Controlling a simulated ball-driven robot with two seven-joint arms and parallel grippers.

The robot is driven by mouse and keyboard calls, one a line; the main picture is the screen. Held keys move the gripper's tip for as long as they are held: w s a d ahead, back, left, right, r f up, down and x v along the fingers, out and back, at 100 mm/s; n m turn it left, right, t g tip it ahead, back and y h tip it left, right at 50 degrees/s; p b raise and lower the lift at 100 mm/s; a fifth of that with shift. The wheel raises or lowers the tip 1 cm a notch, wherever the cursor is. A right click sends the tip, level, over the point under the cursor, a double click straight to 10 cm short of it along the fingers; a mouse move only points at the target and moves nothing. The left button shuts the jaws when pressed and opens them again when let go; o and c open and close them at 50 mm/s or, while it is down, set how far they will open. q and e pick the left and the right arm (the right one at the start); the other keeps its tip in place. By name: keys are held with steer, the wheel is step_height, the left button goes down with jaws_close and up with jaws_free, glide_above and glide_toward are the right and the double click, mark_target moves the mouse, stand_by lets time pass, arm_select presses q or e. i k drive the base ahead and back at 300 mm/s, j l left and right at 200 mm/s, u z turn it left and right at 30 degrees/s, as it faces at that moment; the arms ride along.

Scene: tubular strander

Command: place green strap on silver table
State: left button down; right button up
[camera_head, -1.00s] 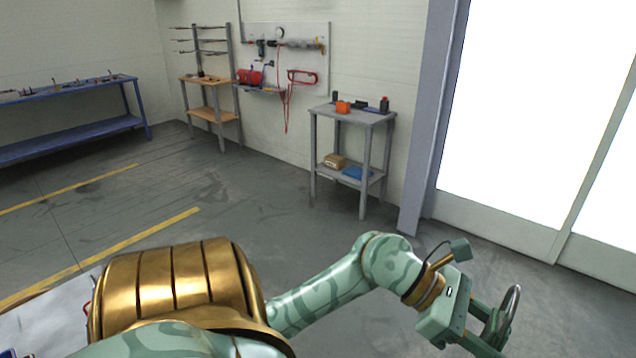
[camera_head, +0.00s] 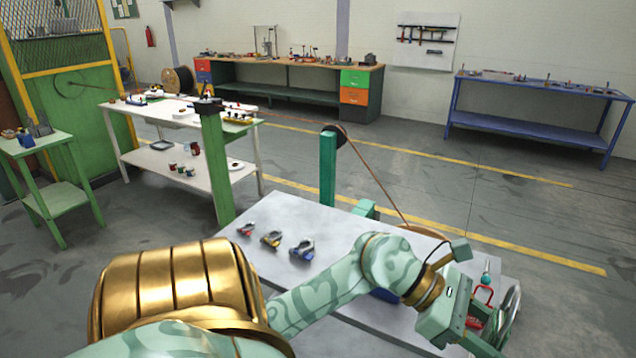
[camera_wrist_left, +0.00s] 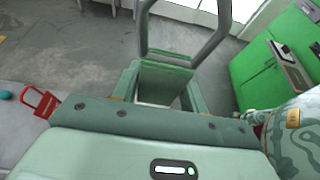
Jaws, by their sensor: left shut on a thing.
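My left gripper (camera_head: 490,325) is shut on a grey loop, which I take for the green strap (camera_head: 513,308). In the left wrist view the strap's grey loop (camera_wrist_left: 223,20) stands up beyond the fingers. Its lower part is between the green fingers, and I cannot clearly tell it from them. The silver table (camera_head: 335,222) has a pale grey top and lies below and behind my left arm in the head view. The gripper is near its right end, and I cannot tell its height above the top. My right gripper is not in view.
Three small clamp-like pieces, red (camera_head: 246,229), yellow (camera_head: 271,238) and blue (camera_head: 302,249), lie on the silver table's left part. A red piece (camera_wrist_left: 42,102) and a teal ball (camera_wrist_left: 5,95) are near the gripper. Green posts (camera_head: 328,170) rise at the table's far side.

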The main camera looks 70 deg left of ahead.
mark_target(341, 250)
steer(key=i+u, duration=0.1)
steer(key=u, duration=0.8)
steer(key=i+u, duration=0.15)
steer(key=u, duration=0.3)
steer(key=l+u, duration=0.15)
steer(key=u, duration=0.3)
steer(key=i+l+u, duration=0.1)
steer(key=u, duration=0.35)
steer(key=i+l, duration=0.15)
steer(key=l, duration=0.2)
steer(key=i+l, duration=0.15)
steer(key=l, duration=0.15)
steer(key=i+l+u, duration=0.1)
steer(key=l, duration=0.25)
